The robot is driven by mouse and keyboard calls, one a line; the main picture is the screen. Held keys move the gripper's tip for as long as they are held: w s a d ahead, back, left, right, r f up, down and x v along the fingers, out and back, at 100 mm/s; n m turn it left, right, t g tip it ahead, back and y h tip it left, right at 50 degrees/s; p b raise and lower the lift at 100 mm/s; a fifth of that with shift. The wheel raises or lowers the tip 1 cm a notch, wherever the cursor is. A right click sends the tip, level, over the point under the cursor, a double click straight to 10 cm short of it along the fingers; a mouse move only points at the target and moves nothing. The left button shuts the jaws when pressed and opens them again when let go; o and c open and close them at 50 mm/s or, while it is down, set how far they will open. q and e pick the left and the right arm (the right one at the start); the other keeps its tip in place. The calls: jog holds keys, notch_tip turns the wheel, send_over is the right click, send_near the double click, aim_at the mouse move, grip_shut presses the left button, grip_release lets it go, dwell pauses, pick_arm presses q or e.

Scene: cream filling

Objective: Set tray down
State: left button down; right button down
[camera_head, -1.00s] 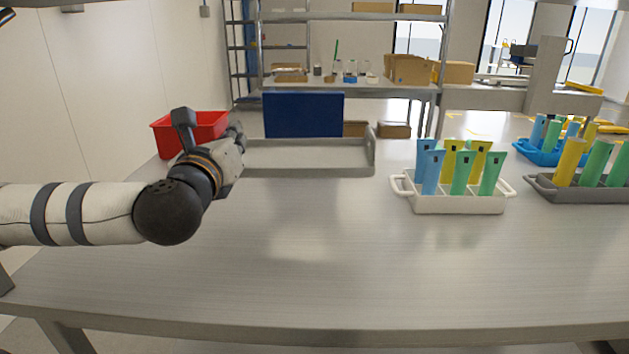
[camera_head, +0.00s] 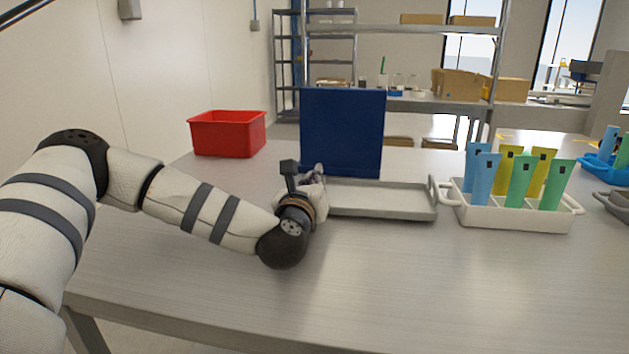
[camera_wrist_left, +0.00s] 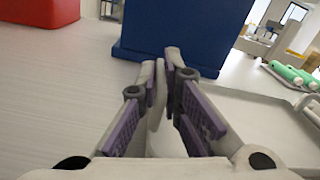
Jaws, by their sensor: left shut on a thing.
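A flat, empty light-grey tray (camera_head: 385,212) with raised end handles is level over the table, close to its surface; I cannot tell whether it touches. My left gripper (camera_head: 320,178) is at the tray's left end, shut on the left handle. In the left wrist view the purple-padded fingers of the gripper (camera_wrist_left: 167,85) pinch the pale handle, and the tray (camera_wrist_left: 265,120) extends to the right. The tray's right handle (camera_head: 433,192) shows free, with no gripper visible on it. My right gripper is not in view.
A white rack (camera_head: 510,216) with several coloured tubes stands right of the tray, very close to it. A blue upright box (camera_head: 342,135) stands behind the tray, and a red bin (camera_head: 228,134) at the back left. The table (camera_head: 400,290) is clear in front.

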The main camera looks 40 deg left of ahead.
pick_arm(q)
jog(key=shift+f, duration=0.15)
jog(key=c, duration=1.8)
grip_release()
jog(key=shift+o, duration=0.2)
